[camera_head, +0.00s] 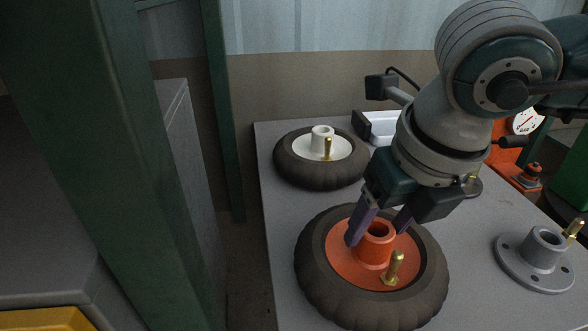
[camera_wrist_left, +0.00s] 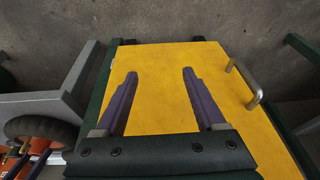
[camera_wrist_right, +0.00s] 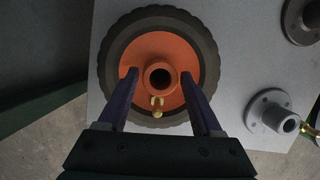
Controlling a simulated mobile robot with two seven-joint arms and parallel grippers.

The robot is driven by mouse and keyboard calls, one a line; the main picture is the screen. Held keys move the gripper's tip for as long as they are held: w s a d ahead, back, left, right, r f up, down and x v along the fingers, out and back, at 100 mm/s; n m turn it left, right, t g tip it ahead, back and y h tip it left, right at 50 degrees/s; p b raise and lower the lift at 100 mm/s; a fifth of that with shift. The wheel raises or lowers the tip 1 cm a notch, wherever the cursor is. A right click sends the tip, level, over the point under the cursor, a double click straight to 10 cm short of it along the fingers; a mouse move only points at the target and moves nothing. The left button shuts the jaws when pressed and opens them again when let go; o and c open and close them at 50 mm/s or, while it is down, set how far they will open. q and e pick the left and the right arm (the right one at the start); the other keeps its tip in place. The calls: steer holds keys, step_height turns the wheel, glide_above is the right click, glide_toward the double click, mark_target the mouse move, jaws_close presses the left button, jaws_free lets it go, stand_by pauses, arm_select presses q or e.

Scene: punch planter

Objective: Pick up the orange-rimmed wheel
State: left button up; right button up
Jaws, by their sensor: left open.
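The orange-rimmed wheel (camera_head: 338,258) lies flat on the grey table, with a black tyre, a raised orange hub (camera_head: 377,240) and a brass valve (camera_head: 393,268). It also shows in the right wrist view (camera_wrist_right: 140,52). My right gripper (camera_head: 377,231) is open above the wheel, its purple fingers on either side of the hub. In the right wrist view its fingers (camera_wrist_right: 160,75) stand apart with gaps to the hub. My left gripper (camera_wrist_left: 158,80) is open and empty over a yellow surface, away from the wheel; the head view does not show it.
A white-rimmed wheel (camera_head: 296,158) lies behind on the grey table (camera_head: 268,215). A grey flanged hub (camera_head: 535,260) stands at right. An orange device with a gauge (camera_head: 526,121) is at back right. A green post (camera_head: 110,150) rises at left. The yellow panel (camera_wrist_left: 150,65) has a metal handle (camera_wrist_left: 246,84).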

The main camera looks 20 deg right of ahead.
jaws_close()
stand_by(0.3)
steer(key=shift+w+r, duration=0.1)
steer(key=shift+r, duration=0.05)
steer(key=shift+a, duration=0.1)
